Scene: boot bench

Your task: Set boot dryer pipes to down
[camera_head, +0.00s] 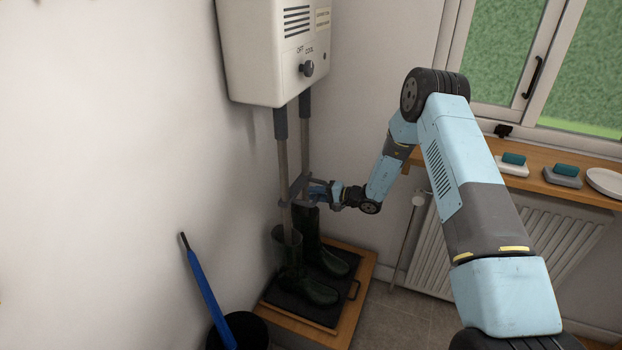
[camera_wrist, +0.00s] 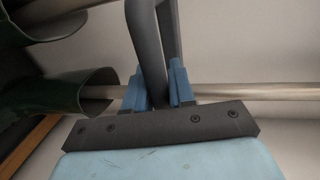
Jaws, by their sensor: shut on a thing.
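The boot dryer (camera_head: 265,50) is a pale box on the wall with two grey pipes (camera_head: 282,160) hanging from dark sleeves. A grey bar with a handle (camera_head: 295,188) joins the pipes low down. My gripper (camera_head: 318,193) is at this handle. In the wrist view my blue fingers (camera_wrist: 158,92) are shut on the dark grey handle (camera_wrist: 148,50), with a metal pipe (camera_wrist: 225,90) behind it. Two dark green boots (camera_head: 287,250) stand upright below. The lower pipe ends are hidden in the boot shafts; the wrist view shows a pipe entering one boot opening (camera_wrist: 85,92).
The boots stand on a dark mat in a wooden tray (camera_head: 345,310) with a handle. A black bin (camera_head: 245,333) with a blue-handled object (camera_head: 205,290) stands left. A radiator (camera_head: 490,245) and a wooden sill (camera_head: 535,182) with soap dishes lie right.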

